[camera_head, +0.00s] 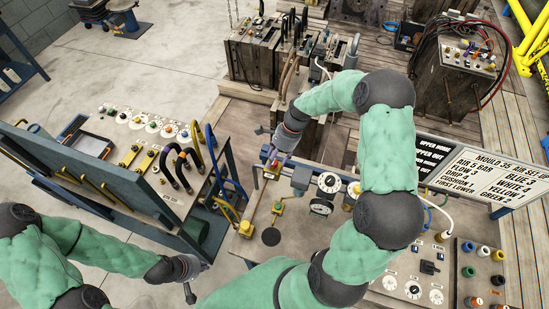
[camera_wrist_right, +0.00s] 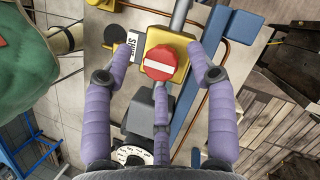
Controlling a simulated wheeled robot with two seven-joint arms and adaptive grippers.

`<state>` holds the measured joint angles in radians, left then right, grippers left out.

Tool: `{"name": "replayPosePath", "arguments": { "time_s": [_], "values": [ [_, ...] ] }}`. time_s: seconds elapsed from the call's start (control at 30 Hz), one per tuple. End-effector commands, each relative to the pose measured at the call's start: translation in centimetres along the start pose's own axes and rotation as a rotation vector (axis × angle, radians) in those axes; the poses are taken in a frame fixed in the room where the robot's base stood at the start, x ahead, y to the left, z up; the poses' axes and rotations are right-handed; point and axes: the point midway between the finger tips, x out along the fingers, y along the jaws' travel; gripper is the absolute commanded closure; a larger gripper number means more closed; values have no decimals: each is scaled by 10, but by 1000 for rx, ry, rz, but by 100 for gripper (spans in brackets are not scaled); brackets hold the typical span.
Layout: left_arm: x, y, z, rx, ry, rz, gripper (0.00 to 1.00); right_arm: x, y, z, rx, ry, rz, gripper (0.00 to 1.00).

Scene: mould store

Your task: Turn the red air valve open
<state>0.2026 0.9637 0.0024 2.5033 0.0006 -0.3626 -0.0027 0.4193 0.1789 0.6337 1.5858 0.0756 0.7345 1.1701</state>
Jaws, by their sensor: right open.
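The red air valve (camera_wrist_right: 165,63) is a round red knob with a white bar, which lies across the wrist picture. It sits on a yellow block (camera_wrist_right: 180,42) joined to a grey pipe. My right gripper (camera_wrist_right: 160,64) is open, with two purple fingers on either side of the knob and a third below it. I see no clear contact. In the head view my right gripper (camera_head: 274,159) is at the panel's far left corner and partly hides the valve. My left gripper (camera_head: 190,289) hangs low at the front; its fingers are too small to judge.
A grey block (camera_wrist_right: 139,112) and a white dial (camera_wrist_right: 131,155) are close to the valve. A blue bar (camera_wrist_right: 213,65) and copper pipe run beside it. A bench with knobs and handles (camera_head: 170,188) is left of the panel. A sign (camera_head: 480,175) stands right.

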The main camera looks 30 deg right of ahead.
Motion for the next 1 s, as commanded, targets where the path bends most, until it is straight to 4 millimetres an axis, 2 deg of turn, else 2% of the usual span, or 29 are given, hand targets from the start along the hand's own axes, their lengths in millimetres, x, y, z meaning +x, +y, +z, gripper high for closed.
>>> {"name": "replayPosePath", "arguments": {
  "time_s": [0.17,0.43,0.6,0.63,1.0],
  "values": [
    [-1,0,0,0,0,0,100,9,0,0,-1,0,-1,43],
    [-1,0,0,0,0,0,100,10,0,0,-1,1,-1,43],
    [-1,0,0,0,0,0,100,10,0,0,-1,0,-1,91],
    [-1,0,0,0,0,0,100,10,0,0,-1,0,-1,96],
    [-1,0,0,0,0,0,100,10,-1,1,-12,0,1,97]
  ]
}}
